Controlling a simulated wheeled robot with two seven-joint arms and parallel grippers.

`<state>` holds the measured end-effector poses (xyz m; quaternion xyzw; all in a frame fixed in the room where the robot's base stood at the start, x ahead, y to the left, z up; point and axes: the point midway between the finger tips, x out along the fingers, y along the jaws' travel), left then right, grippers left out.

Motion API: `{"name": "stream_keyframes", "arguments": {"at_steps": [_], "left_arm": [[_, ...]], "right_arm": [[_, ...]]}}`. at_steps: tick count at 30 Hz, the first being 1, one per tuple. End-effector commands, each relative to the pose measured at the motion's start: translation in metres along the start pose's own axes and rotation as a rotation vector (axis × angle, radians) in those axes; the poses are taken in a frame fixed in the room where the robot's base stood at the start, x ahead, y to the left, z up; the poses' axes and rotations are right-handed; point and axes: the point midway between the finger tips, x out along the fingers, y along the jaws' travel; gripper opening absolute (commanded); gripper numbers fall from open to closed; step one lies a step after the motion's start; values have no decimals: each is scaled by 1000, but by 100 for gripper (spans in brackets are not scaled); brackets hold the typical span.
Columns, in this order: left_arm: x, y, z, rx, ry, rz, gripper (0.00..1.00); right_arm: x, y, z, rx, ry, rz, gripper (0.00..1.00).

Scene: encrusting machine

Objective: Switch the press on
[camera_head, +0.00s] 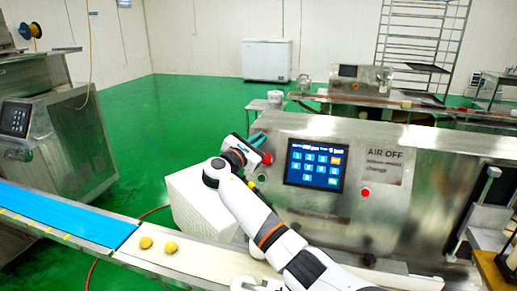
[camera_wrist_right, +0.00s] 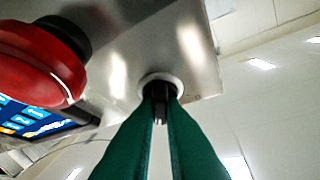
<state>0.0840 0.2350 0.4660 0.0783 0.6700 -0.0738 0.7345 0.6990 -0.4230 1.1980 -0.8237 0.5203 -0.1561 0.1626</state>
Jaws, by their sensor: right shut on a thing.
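The press (camera_head: 330,205) is a steel machine with a lit blue touch screen (camera_head: 315,165) on its front. A red mushroom button (camera_head: 267,158) sits left of the screen; it also fills the upper left of the right wrist view (camera_wrist_right: 40,65). Beside it in the wrist view is a small black switch knob (camera_wrist_right: 159,104) in a silver ring. My right gripper (camera_head: 257,138) has its green fingers at the panel's upper left. In the wrist view its fingertips (camera_wrist_right: 162,102) are closed on the black knob. The knob is not clear in the head view. My left gripper is not in view.
A conveyor (camera_head: 195,254) with two yellow dough balls (camera_head: 158,245) and a blue belt (camera_head: 65,212) runs along the front. A white block (camera_head: 200,205) stands below my right wrist. Another steel machine (camera_head: 70,140) stands at the left. Green floor lies open behind.

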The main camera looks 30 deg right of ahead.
Motion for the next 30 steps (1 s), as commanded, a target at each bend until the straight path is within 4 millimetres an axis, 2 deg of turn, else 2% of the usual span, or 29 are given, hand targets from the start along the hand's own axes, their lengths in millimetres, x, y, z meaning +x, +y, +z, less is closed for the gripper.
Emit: {"name": "stream_keyframes", "arguments": {"at_steps": [3, 12, 30], "left_arm": [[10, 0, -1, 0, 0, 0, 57], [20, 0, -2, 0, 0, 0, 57], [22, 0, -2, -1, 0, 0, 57]], "right_arm": [[-1, -1, 3, 73, -2, 51, 0], [0, -2, 1, 199, -2, 140, 0], [0, -2, 0, 246, -1, 174, 0]]}}
